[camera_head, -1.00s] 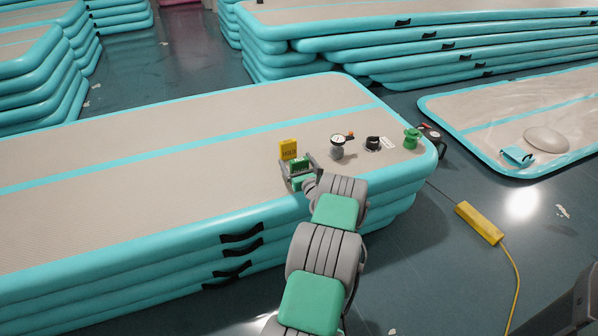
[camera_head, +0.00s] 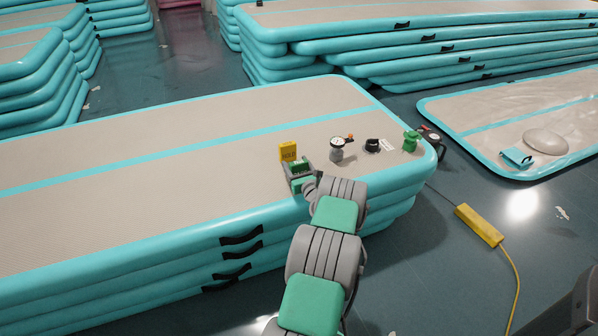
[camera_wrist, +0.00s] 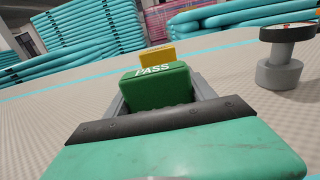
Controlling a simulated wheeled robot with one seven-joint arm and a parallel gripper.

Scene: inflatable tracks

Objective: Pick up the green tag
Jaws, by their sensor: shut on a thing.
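The green tag (camera_wrist: 157,88), marked "PASS", sits between the two fingers of my gripper (camera_wrist: 158,97) in the wrist view, and the gripper is shut on it. In the head view the green tag (camera_head: 299,164) shows small at the end of my arm, with my gripper (camera_head: 298,170) at the near edge of the stacked inflatable track (camera_head: 130,160). A yellow tag (camera_head: 288,151) marked "HOLD" stands just behind it; it also shows in the wrist view (camera_wrist: 157,55). Whether the green tag touches the track is hard to tell.
A grey gauge (camera_head: 337,148) with a round dial stands close to the right of my gripper. Farther right are a black item (camera_head: 373,145), a white label (camera_head: 387,145) and a green fitting (camera_head: 410,142). The track's left part is bare.

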